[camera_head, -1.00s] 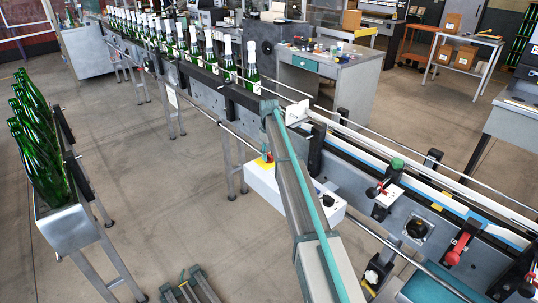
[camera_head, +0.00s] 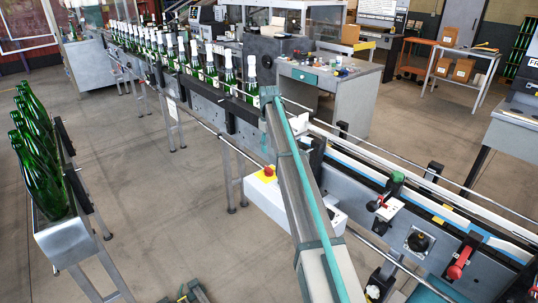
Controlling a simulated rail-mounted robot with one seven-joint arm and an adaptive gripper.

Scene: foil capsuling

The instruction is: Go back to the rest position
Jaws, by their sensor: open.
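My gripper is not in view. A long grey beam with a teal strip (camera_head: 305,200) rises from the lower middle across the line. It looks like part of my own arm, and no jaws show at its far end. Green bottles with white caps (camera_head: 228,80) stand upright in a row on the conveyor. More green bottles (camera_head: 40,165) stand without white caps in a metal rack (camera_head: 72,234) at the left.
A white box with a red button (camera_head: 268,171) sits beside the conveyor, partly behind the beam. The conveyor rails (camera_head: 400,180) run to the lower right, with clamps and a red handle (camera_head: 458,262). A low dark fixture (camera_head: 192,291) is cut off at the bottom. Floor between rack and conveyor is clear.

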